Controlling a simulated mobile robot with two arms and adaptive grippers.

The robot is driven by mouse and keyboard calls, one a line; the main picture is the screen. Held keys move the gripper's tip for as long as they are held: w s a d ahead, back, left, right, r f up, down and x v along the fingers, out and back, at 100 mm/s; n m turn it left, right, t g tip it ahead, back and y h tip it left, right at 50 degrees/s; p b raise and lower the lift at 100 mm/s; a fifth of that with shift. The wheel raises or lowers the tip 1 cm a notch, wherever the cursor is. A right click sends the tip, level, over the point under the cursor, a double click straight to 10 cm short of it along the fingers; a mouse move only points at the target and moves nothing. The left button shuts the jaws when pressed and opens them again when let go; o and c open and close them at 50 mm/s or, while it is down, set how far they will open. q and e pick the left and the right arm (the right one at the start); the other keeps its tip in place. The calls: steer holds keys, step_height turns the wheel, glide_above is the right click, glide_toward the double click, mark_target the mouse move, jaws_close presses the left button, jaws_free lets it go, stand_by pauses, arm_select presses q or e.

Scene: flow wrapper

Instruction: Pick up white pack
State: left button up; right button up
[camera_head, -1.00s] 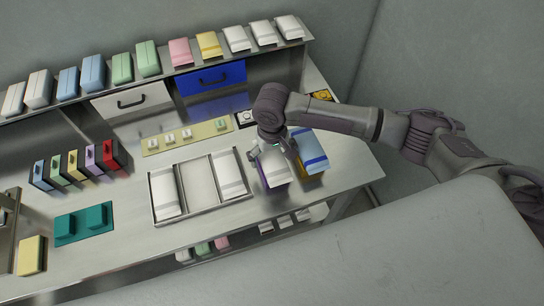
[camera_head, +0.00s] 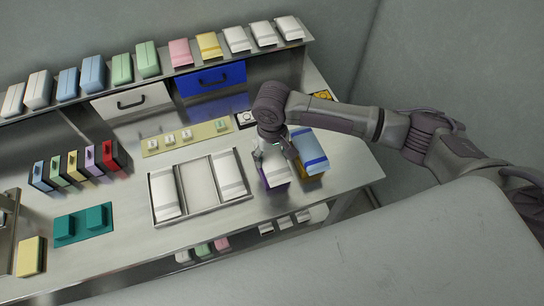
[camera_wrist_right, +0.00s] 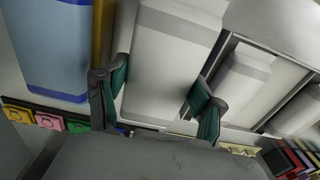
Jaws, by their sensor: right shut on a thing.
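A white pack (camera_head: 276,177) with a grey band sits at a purple-sided holder, right of the metal tray. It also fills the middle of the right wrist view (camera_wrist_right: 165,65). My right gripper (camera_head: 275,153) points down over it, shut on its two sides. In the right wrist view, its green-padded fingers (camera_wrist_right: 160,98) stand on either side of the pack. The gripper hides the pack's far end in the head view. Other white packs lie in the tray's left compartment (camera_head: 165,192) and right compartment (camera_head: 229,174). My left gripper is not in view.
A blue-and-white pack (camera_head: 309,150) on a yellow holder stands close to the right. The metal tray (camera_head: 202,218) is close to the left. Several packs line the back shelf, including a pink pack (camera_head: 181,51). Bare table (camera_head: 130,225) lies left of the tray.

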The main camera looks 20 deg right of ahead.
mark_target(275, 157)
steer(key=r, duration=0.2)
steer(key=r+b, duration=0.1)
steer(key=shift+s+d+r, duration=0.3)
steer(key=shift+d+r, duration=0.05)
steer(key=shift+r, duration=0.05)
steer(key=s+d+r+b, duration=0.1)
steer(key=s+d+r, duration=0.5)
steer(key=s+d, duration=0.1)
steer(key=shift+s+r, duration=0.3)
steer(key=shift+s, duration=0.25)
